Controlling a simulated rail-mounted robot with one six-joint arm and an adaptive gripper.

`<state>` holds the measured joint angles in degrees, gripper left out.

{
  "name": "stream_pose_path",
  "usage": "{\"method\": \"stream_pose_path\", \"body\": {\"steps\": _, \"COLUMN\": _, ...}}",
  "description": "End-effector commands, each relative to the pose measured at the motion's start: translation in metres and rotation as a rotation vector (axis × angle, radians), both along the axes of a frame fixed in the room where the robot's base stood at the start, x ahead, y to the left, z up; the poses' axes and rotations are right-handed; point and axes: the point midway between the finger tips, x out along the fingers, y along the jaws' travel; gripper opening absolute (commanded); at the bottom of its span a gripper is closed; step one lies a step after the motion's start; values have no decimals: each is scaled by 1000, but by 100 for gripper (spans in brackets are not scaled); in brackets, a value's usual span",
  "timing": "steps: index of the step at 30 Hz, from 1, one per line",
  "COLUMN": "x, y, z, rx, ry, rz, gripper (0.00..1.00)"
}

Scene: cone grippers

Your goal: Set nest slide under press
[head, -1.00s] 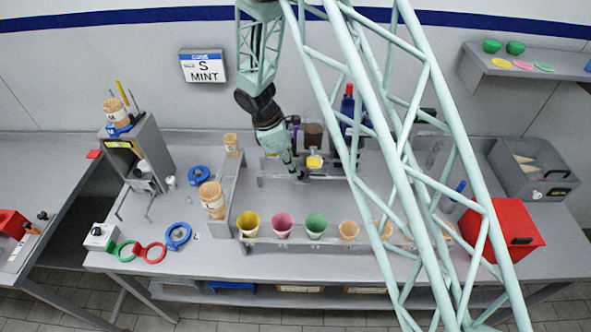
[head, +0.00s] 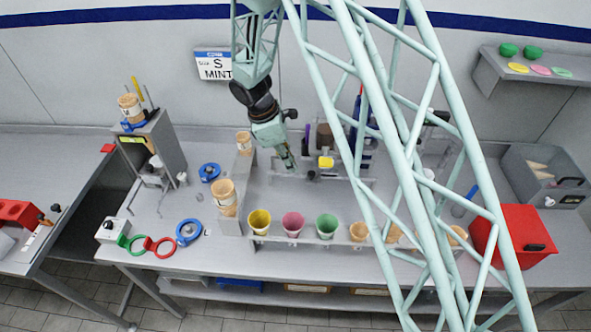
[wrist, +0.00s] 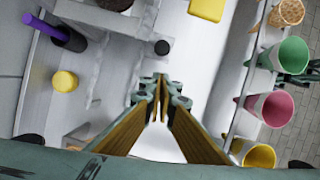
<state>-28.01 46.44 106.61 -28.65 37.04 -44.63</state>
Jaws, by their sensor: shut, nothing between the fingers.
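My gripper (head: 292,168) is above the middle of the bench, its fingers pointing down and drawn together, holding nothing. In the wrist view the fingertips (wrist: 160,82) are close together over a pale surface. A small black knob (wrist: 162,47) on a light grey block, which looks like the nest slide, is just beyond the fingertips, apart from them in the picture. The knob also shows in the head view (head: 311,175), right of my gripper. A yellow block (head: 326,162) is beside it. I cannot tell for certain which fixture is the press; a grey upright machine (head: 160,140) stands at the left.
Yellow (head: 259,222), pink (head: 292,224) and green (head: 326,228) cups and waffle cones stand in a front rack. A cone stack (head: 225,198) is at its left end. A red box (head: 513,238) is at the right.

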Motion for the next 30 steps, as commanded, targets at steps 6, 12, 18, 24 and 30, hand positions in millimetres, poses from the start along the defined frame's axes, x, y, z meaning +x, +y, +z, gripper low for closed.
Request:
{"method": "stream_pose_path", "body": {"steps": 6, "x": 0, "y": 8, "z": 26, "rx": 1, "ry": -2, "rz": 1, "gripper": 0}}
{"method": "stream_pose_path", "body": {"steps": 12, "x": -2, "y": 16, "z": 50, "rx": 1, "ry": -2, "rz": 1, "gripper": 0}}
{"method": "stream_pose_path", "body": {"steps": 18, "x": -2, "y": 22, "z": 68, "rx": 1, "ry": -1, "rz": -1, "gripper": 0}}
{"method": "stream_pose_path", "body": {"steps": 24, "x": -3, "y": 24, "z": 76, "rx": 1, "ry": 0, "rz": 0, "gripper": 0}}
{"method": "stream_pose_path", "body": {"steps": 30, "x": -3, "y": 24, "z": 77, "rx": 1, "ry": 0, "rz": 0, "gripper": 0}}
